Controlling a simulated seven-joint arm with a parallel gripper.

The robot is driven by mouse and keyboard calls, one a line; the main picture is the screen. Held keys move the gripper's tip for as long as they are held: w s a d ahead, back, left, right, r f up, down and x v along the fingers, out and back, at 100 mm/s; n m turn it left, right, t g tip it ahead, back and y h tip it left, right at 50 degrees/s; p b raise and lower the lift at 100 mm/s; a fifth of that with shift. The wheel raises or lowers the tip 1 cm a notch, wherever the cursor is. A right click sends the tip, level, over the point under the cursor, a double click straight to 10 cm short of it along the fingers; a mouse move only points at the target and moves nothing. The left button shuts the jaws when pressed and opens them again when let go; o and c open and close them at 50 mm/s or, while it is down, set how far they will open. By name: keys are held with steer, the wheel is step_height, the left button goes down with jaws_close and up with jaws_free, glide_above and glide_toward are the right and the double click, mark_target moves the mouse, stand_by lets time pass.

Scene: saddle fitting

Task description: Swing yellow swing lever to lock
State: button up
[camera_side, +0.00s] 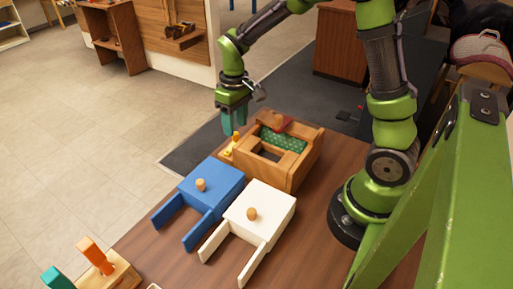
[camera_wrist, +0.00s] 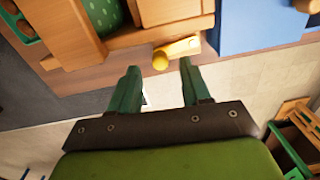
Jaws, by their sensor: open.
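The yellow swing lever (camera_side: 235,140) stands at the left side of the wooden box (camera_side: 301,169), close to the blue drawer piece. It also shows in the wrist view (camera_wrist: 176,51), with a round yellow knob at one end, just beyond my fingertips. My gripper (camera_side: 234,125) is above and beside the lever in the side view. In the wrist view my gripper (camera_wrist: 157,66) has its two green fingers apart, with nothing between them. Whether a finger touches the lever cannot be told.
A blue piece (camera_side: 222,182) and a white piece (camera_side: 268,207), each with a knob and two arms, lie in front of the box. A wooden block with orange (camera_side: 95,255) and teal (camera_side: 57,279) handles is at the table's front left. Bare table (camera_side: 150,262) lies between them.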

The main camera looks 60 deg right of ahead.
mark_target(236, 133)
steer(key=shift+a+f, duration=0.1)
steer(key=shift+f, duration=1.5)
